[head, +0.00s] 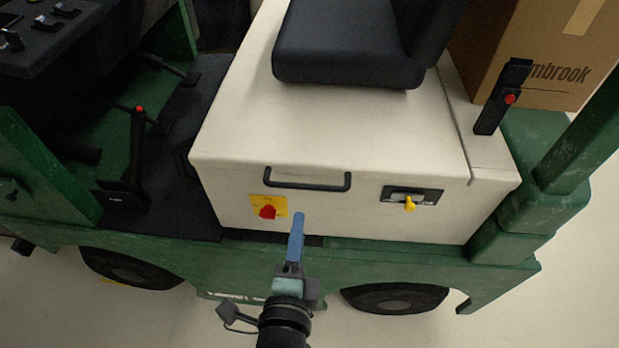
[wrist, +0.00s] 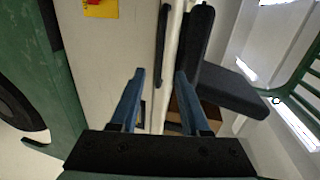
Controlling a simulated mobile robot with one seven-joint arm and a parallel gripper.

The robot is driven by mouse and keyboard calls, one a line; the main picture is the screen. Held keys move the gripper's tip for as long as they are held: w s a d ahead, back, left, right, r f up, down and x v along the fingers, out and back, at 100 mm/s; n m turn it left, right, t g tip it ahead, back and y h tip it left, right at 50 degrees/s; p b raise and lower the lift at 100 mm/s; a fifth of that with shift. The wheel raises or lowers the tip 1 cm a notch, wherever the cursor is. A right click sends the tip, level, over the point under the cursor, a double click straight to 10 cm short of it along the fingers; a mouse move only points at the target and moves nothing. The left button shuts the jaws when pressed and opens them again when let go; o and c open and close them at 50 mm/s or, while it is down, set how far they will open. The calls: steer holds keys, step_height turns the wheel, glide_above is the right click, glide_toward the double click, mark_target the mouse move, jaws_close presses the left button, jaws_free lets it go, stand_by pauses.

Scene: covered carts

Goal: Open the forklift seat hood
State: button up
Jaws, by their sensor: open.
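The cream seat hood (head: 330,125) is shut on the green forklift, with the black seat (head: 345,50) on top. A black bar handle (head: 308,182) is fixed to its side near the upper edge. My gripper (head: 298,216) shows its blue fingers just below the handle in the head view. In the wrist view my gripper (wrist: 160,75) is open and empty, and the handle (wrist: 162,45) lies ahead, its near end in line with the gap between the fingertips. I cannot tell the exact depth between them. Right of the handle is a latch plate with a yellow key (head: 410,203).
A red switch on a yellow plate (head: 267,207) sits left below the handle. A cardboard box (head: 545,55) stands behind the seat. A black lever with a red button (head: 503,97) rises at the hood's right. Green posts (head: 570,130) stand at the right edge.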

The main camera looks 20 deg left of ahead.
mark_target(305, 189)
steer(key=x, duration=1.2)
steer(key=shift+w+a, duration=0.1)
steer(key=shift+w, duration=0.2)
jaws_close()
stand_by(0.9)
